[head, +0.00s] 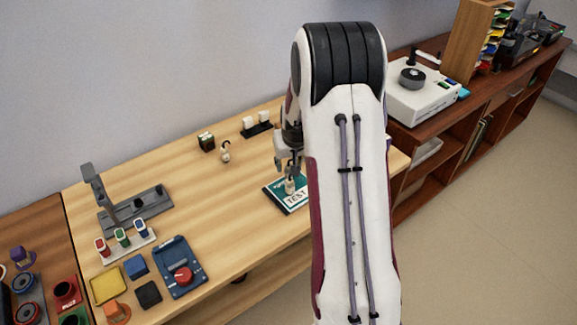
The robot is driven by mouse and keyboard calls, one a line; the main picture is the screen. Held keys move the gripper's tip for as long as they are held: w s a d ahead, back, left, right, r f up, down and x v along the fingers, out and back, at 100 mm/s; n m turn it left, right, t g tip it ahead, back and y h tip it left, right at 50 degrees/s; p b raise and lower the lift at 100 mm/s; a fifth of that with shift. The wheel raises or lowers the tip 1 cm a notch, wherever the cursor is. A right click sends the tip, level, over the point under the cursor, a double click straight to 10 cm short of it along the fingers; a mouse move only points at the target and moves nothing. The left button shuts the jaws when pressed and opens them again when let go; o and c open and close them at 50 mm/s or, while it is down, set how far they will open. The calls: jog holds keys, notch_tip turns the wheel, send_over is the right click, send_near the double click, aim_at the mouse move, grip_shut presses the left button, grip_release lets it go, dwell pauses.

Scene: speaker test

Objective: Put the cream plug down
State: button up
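My gripper (291,174) points down over the green and white board marked TEST (272,194), just left of my arm's large white link. A small cream piece, which looks like the cream plug (290,187), shows right at the fingertips, upright over the board. Its top is hidden by the fingers. The view is too small to tell whether the fingers grip it or whether its base touches the board. My arm hides the right part of the board.
A cream piece with a dark hook (225,154), a dark cube (206,142) and a black holder with white blocks (257,130) stand behind. A grey stand (135,212), coloured plugs in a white rack (125,243) and a blue box with a red button (180,268) are left. Bare wood lies between.

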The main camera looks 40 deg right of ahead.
jog(key=v, duration=0.9)
jog(key=shift+r, duration=0.1)
dwell(0.6)
jog(key=s+a+r+n, duration=0.1)
jog(key=s+a+r, duration=0.4)
jog(key=a+r, duration=0.25)
jog(key=s+a+r+n, duration=0.1)
jog(key=s+a+r, duration=0.4)
jog(key=a, duration=0.4)
jog(key=s+a+r+n+y, duration=0.1)
jog(key=s+a, duration=0.4)
jog(key=s, duration=0.3)
jog(key=s+a+r+n+t, duration=0.1)
jog(key=s+a, duration=0.3)
jog(key=s, duration=0.5)
jog(key=shift+a+r+n+y, duration=0.3)
jog(key=shift+a+r+y, duration=0.1)
jog(key=shift+r, duration=0.15)
